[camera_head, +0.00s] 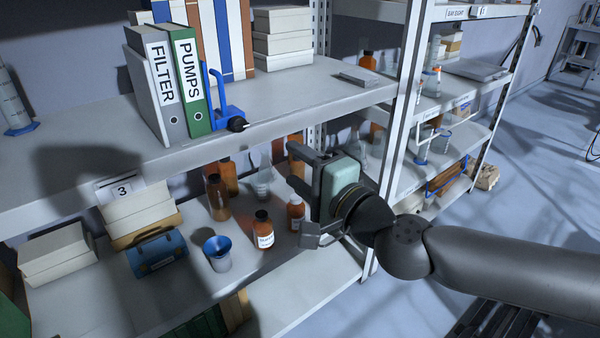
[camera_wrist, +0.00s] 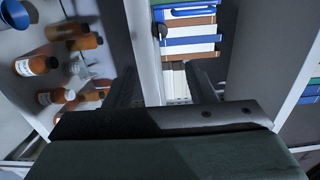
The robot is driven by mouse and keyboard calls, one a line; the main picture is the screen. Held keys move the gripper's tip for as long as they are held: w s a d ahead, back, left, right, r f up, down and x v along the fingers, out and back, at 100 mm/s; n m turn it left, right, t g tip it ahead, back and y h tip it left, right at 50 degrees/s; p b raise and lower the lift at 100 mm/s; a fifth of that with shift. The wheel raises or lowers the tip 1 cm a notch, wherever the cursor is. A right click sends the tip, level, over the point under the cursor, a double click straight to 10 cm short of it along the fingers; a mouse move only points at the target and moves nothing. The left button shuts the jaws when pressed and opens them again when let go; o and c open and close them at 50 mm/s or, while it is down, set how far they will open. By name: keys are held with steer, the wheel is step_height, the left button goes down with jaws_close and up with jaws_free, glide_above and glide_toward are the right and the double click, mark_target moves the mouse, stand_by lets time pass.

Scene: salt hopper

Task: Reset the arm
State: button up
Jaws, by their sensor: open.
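My gripper (camera_head: 298,172) is at the front of the shelving, at the right end of the shelf bay and just below the upper shelf board. Its two dark fingers point left into the picture and stand apart, with nothing between them. In the wrist view my gripper (camera_wrist: 165,88) is also open and empty, with the edge of a shelf board and white boxes seen beyond the gap. My arm reaches in from the right.
Upper shelf (camera_head: 290,98) holds binders (camera_head: 185,85), a blue tool (camera_head: 220,95) and white boxes (camera_head: 283,40). Lower shelf holds brown bottles (camera_head: 263,232), a blue-rimmed cup (camera_head: 217,252) and a blue case (camera_head: 155,254). A shelf post (camera_head: 402,95) stands close behind my gripper. Open floor lies right.

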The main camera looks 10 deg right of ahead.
steer(key=w+a+f+n+g+p, duration=0.1)
steer(key=a+f+n+g+p, duration=0.15)
steer(key=a+f+g, duration=0.55)
steer(key=s+f+n+g+h+p, duration=0.2)
steer(key=s+f+n+g, duration=0.1)
steer(key=f, duration=0.6)
steer(key=s+f+n+g+h+p, duration=0.1)
steer(key=s+f+n+g+p, duration=0.2)
steer(key=f, duration=0.5)
steer(key=s+d+r+n+h+p, duration=0.2)
steer(key=s+d+r+p, duration=0.1)
steer(key=s+d+r, duration=0.2)
steer(key=s+d+r+n+g+h+p, duration=0.1)
steer(key=s+d+r+n+h+p, duration=0.1)
steer(key=d+r, duration=0.7)
step_height(320, 180, up, 2)
steer(key=s+h+p, duration=0.1)
steer(key=s, duration=0.1)
steer(key=shift+s+d+h, duration=0.3)
steer(key=shift+s, duration=0.1)
